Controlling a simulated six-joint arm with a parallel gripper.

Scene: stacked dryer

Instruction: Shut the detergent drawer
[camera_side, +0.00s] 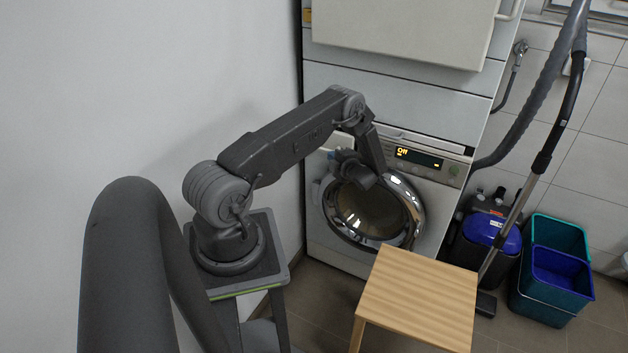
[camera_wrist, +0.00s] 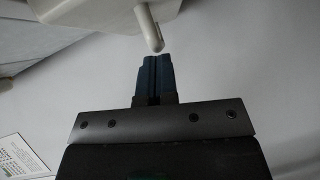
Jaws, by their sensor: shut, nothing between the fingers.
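The pale detergent drawer (camera_side: 338,141) appears at the upper left of the lower machine's front, partly hidden by my arm. It seems to stand out from the panel, but how far is hard to tell. My gripper (camera_side: 334,156) is just below it, above the round door. In the wrist view my gripper (camera_wrist: 157,60) is shut and empty, its dark blue fingers together. Their tips are close to a pale rounded peg (camera_wrist: 150,29) under a whitish body (camera_wrist: 105,18), perhaps the drawer. I cannot tell whether they touch.
The lower machine's round glass door (camera_side: 370,212) is below my gripper, and a lit display (camera_side: 418,157) is to the right. A wooden stool (camera_side: 418,297) stands in front. A vacuum tube (camera_side: 535,170) and buckets (camera_side: 553,262) are at right. A printed label (camera_wrist: 18,158) shows in the wrist view.

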